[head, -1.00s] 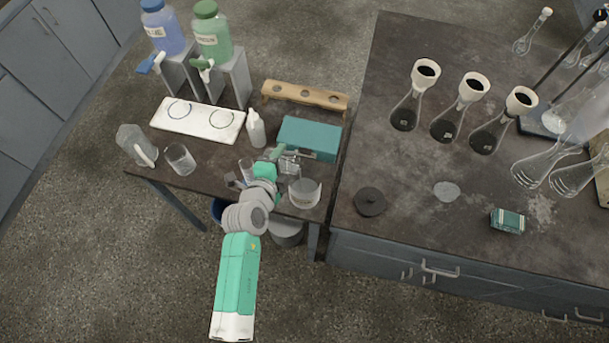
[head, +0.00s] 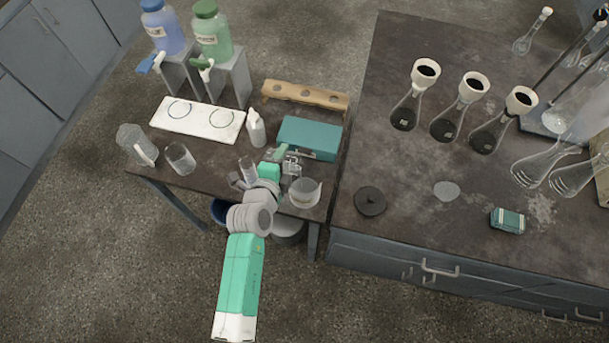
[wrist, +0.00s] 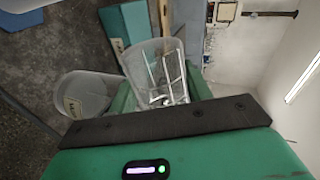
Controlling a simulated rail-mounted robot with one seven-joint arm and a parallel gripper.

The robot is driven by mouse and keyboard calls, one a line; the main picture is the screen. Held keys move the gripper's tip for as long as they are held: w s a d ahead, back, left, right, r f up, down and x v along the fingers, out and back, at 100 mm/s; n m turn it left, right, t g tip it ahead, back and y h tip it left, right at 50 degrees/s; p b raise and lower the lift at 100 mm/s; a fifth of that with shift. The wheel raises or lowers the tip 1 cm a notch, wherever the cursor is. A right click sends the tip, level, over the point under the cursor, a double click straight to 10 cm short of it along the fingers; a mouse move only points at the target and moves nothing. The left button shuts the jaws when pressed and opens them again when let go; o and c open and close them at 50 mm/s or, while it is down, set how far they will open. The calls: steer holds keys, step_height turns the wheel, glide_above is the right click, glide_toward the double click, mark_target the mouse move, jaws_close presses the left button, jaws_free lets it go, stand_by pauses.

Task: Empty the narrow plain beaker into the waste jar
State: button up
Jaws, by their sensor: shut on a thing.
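My gripper (head: 282,163) is shut on a clear glass beaker (wrist: 155,68), the narrow plain beaker as far as I can tell. In the wrist view the beaker sits between the green fingers and looks empty of any clear colour; its contents I cannot make out. The waste jar (head: 305,193), a wide clear vessel with a pale label, stands at the table's front right corner. It also shows in the wrist view (wrist: 84,94), left of the held beaker and apart from it. In the head view the held beaker is partly hidden by my gripper, just behind and left of the jar.
Another clear glass (head: 247,168) stands left of my gripper. A wider beaker (head: 180,158) and a jug (head: 137,144) are further left. A teal box (head: 309,138) lies behind the gripper, with a white bottle (head: 256,129) to its left. The dark bench (head: 400,220) is at right.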

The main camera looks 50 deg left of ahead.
steer(key=shift+d+f+m, duration=0.1)
steer(key=shift+f+m, duration=0.15)
steer(key=shift+m, duration=0.15)
stand_by(0.7)
